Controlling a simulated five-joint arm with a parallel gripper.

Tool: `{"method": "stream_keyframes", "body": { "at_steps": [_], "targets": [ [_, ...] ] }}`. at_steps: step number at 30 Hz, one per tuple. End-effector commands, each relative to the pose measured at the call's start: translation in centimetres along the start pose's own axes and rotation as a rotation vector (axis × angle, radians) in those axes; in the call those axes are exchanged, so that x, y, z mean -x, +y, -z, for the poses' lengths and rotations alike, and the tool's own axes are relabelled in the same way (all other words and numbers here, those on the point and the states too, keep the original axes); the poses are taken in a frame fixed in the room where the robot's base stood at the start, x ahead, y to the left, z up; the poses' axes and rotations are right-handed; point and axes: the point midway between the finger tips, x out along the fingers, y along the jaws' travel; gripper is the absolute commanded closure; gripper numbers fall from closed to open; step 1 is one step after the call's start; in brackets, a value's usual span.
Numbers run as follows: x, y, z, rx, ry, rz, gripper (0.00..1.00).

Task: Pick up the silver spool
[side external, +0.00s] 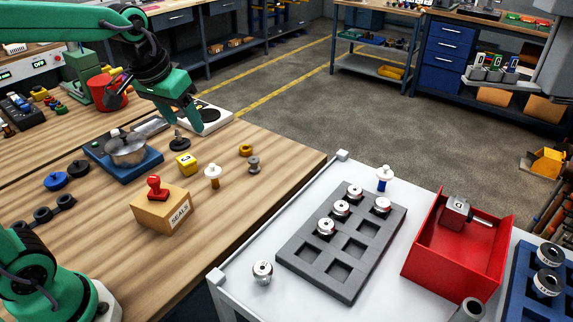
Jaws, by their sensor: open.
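Several silver spool-like pieces are in view, and I cannot tell which one is meant. One silver spool (262,272) stands alone on the white table, left of the grey tray. Others, such as a silver piece (326,227), sit in pockets of the grey tray (281,256). A small darker grey spool (253,164) stands on the wooden bench. My gripper (187,116) is open above the far part of the bench, near a white plate. It is well apart from all these pieces and appears empty. Its fingertips are small and partly unclear.
A red bin (440,262) stands right of the grey tray.

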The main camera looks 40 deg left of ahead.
Motion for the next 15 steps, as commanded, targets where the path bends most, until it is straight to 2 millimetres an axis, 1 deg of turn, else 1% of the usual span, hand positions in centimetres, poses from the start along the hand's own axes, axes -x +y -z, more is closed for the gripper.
{"method": "stream_keyframes", "body": {
  "at_steps": [1,6,11,15],
  "targets": [
    [-0.6,0.0,1.0,0.009,-0.015,0.003,0.43],
    [-2.5,0.1,4.0,0.043,-0.056,0.010,0.43],
    [-4.7,0.1,6.6,0.075,-0.095,0.018,0.43],
    [-7.0,0.0,8.8,0.101,-0.127,0.025,0.43]
  ]
}}
